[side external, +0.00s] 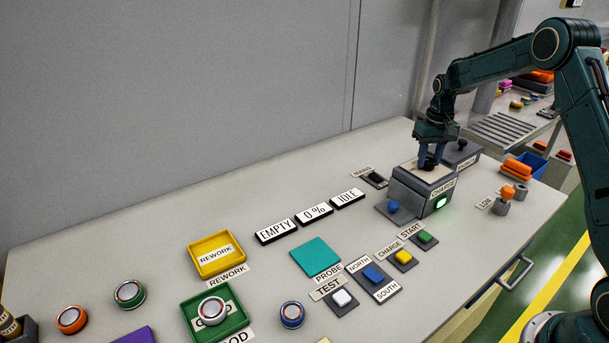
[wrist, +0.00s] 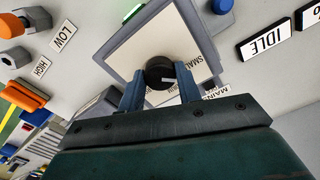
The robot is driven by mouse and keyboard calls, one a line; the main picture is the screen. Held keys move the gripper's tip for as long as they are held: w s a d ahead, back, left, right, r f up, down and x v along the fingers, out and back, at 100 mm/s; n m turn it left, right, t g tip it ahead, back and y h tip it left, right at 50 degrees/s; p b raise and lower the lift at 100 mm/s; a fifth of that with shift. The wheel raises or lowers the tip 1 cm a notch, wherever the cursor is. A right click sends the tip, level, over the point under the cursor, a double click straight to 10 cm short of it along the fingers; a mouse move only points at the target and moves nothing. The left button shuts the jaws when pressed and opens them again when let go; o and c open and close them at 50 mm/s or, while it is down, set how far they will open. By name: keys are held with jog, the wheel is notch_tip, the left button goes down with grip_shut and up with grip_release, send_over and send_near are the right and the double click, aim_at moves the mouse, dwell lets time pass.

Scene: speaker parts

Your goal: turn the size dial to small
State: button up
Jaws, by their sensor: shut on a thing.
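The size dial is a round black knob (wrist: 159,70) on the pale top plate of a grey box (wrist: 131,20). In the wrist view its white pointer line points to the right, towards the printed word SMALL (wrist: 184,74). Other lettering beside it is partly hidden by a finger. My gripper (wrist: 160,88) has its two blue fingers on either side of the knob and is shut on it. In the side view my gripper (side external: 430,160) reaches straight down onto the box (side external: 408,194), and the knob is mostly hidden between the fingers.
A green light (side external: 441,203) glows on the box front, with a blue button (side external: 393,207) beside it. A second grey box (side external: 461,153) stands close behind. Display blocks (side external: 313,213) read EMPTY, 0 % and IDLE.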

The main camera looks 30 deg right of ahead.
aim_at(429, 160)
jog(key=shift+r+n, duration=0.1)
jog(key=shift+n, duration=1.1)
jog(key=o, duration=1)
jog(key=shift+r, duration=0.1)
notch_tip(429, 160, up, 14)
jog(key=shift+f, duration=0.2)
jog(key=shift+a, duration=0.1)
